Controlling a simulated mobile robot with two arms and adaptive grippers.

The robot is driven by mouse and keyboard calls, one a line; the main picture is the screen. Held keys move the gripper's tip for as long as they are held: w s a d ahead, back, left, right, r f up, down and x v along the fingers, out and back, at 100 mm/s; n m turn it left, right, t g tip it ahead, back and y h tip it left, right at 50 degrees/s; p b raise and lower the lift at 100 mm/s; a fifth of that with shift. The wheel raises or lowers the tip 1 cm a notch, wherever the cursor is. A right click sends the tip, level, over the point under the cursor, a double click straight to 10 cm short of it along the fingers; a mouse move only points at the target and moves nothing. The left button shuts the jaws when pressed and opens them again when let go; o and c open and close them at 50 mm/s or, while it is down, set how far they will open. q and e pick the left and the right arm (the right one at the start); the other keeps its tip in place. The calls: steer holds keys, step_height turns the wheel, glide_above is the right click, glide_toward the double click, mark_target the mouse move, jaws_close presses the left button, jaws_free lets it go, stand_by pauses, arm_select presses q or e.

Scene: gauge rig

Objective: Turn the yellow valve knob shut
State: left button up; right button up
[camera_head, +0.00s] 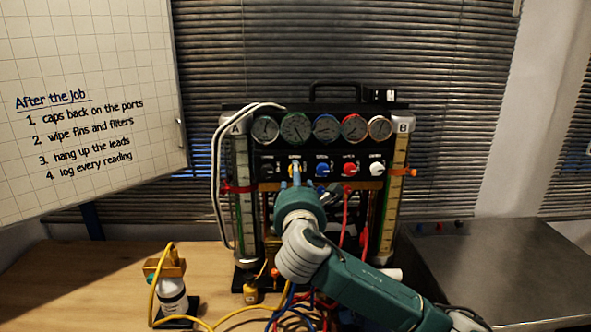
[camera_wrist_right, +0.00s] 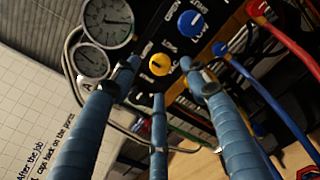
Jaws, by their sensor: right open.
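The yellow valve knob (camera_wrist_right: 159,64) is on the black panel of the gauge rig (camera_head: 350,165) and carries a small pale mark. In the head view the knob (camera_head: 295,165) is mostly behind my right gripper (camera_head: 297,181). My right gripper's blue fingers are open in the right wrist view (camera_wrist_right: 160,76), spread around the knob, with gaps between them and it. I cannot tell how near the fingertips are to the panel. My left gripper is not in view.
A blue knob (camera_head: 322,170), a red knob (camera_head: 349,169) and a white knob (camera_head: 377,168) sit in the same row. Several gauges (camera_head: 326,127) are above. Coloured hoses (camera_head: 290,307) tangle below. A bottle (camera_head: 172,295) stands on the wooden table (camera_head: 60,290) at left.

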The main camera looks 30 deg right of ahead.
steer(key=p+x, duration=0.1)
steer(key=x, duration=0.4)
steer(key=shift+w, duration=0.1)
jaws_close()
